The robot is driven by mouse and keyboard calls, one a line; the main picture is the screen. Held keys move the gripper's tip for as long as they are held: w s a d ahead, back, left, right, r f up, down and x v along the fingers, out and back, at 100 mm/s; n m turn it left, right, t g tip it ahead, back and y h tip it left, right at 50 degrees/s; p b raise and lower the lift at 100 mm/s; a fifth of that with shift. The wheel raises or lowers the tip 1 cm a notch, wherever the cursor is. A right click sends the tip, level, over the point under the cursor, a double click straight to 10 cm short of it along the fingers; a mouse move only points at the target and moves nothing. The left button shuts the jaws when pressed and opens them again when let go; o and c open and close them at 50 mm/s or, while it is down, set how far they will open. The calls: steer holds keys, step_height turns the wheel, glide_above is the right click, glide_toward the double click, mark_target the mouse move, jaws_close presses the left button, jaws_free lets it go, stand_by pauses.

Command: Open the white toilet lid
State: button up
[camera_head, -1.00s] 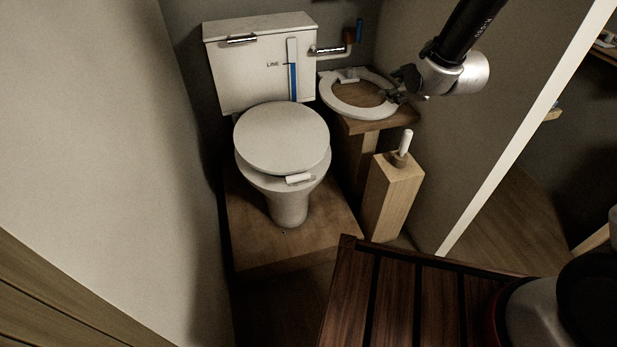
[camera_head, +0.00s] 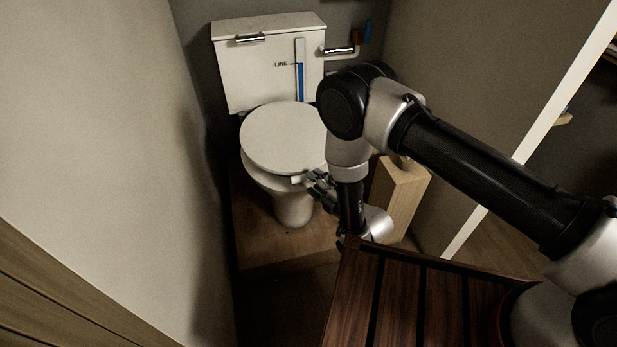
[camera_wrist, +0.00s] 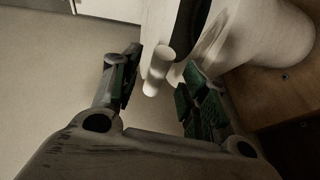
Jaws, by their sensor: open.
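The white toilet lid (camera_head: 283,137) lies closed on the toilet bowl (camera_head: 292,204) in the head view. A small white tab (camera_head: 298,180) sticks out at its front edge. In the wrist view the tab (camera_wrist: 158,70) shows as a short white bar between my open fingers, beside the pale bowl (camera_wrist: 268,35). My gripper (camera_head: 316,186) is at the front right of the lid, close to the tab. It also shows in the wrist view (camera_wrist: 155,92), open and empty. I cannot tell whether a finger touches the tab.
A wooden box stand (camera_head: 402,190) is close to the right of my wrist. The cistern (camera_head: 268,68) stands behind the lid. A wall (camera_head: 120,150) is on the left. The dark slatted wooden surface (camera_head: 400,300) is in front. My arm hides the ring-shaped seat at right.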

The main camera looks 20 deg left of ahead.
steer(key=shift+x, duration=2.2)
jaws_close()
